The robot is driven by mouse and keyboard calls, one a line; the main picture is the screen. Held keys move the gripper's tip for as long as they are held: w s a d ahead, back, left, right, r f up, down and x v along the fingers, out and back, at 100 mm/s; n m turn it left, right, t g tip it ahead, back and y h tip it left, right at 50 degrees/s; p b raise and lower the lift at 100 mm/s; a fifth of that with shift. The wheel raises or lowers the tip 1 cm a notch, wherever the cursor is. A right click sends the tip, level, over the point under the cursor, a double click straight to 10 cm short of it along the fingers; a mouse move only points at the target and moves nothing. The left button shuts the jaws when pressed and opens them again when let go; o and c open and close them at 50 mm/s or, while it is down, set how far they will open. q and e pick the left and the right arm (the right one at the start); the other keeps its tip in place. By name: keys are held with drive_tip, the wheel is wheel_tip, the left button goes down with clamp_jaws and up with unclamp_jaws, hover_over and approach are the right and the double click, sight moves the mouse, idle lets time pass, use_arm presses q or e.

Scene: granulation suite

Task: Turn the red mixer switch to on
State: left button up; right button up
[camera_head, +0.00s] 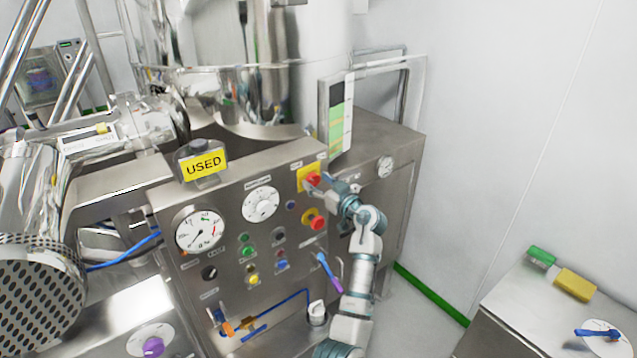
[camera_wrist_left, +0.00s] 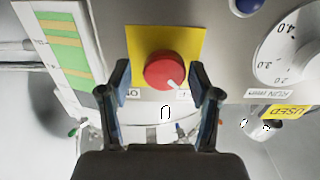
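The red mixer switch (camera_wrist_left: 164,70) is a round knob on a yellow square plate (camera_wrist_left: 190,42) in the left wrist view. Its small white mark points to the lower right, toward one of two small labels below the plate; the left label seems to read "On". In the head view the switch (camera_head: 313,179) sits at the panel's upper right. My left gripper (camera_wrist_left: 156,83) is open, with one fingertip on each side of the knob and gaps visible between. In the head view my left gripper (camera_head: 332,187) is close to the switch. My right gripper is not in view.
A second red knob (camera_head: 317,223) on yellow sits just below. The steel panel also bears a pressure gauge (camera_head: 200,232), a white dial (camera_head: 261,204), several coloured buttons and a yellow USED sign (camera_head: 205,164). A steel cabinet (camera_head: 520,312) stands at the lower right.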

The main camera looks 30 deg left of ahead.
use_arm(q)
drive_tip(key=shift+s+a, duration=0.1)
drive_tip(key=shift+s, duration=0.05)
drive_tip(key=c, duration=0.8)
drive_tip(key=shift+o, duration=0.2)
drive_tip(key=shift+a, duration=0.2)
